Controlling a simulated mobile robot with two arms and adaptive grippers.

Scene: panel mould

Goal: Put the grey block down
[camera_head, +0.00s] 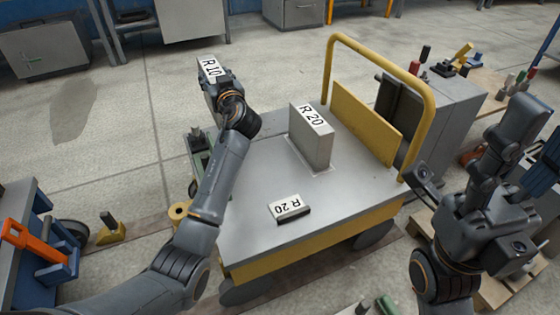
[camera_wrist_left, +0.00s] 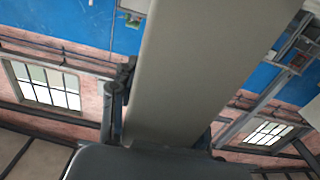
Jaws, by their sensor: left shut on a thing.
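A grey block with a white label reading R 10 (camera_head: 209,70) is in my left gripper (camera_head: 222,88), above the floor past the far left corner of the cart. The left gripper is shut on it, and its fingers are mostly hidden. In the left wrist view the grey block (camera_wrist_left: 200,70) fills the middle. A grey block labelled R 20 (camera_head: 311,140) stands upright on the cart.
The cart (camera_head: 250,240) has a grey top, yellow edges and a tall yellow handle (camera_head: 427,110) at its right end. Its top is clear left of the upright block. A blue bench with an orange-handled tool (camera_head: 30,245) stands at the lower left. A grey cabinet (camera_head: 450,115) stands behind the handle.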

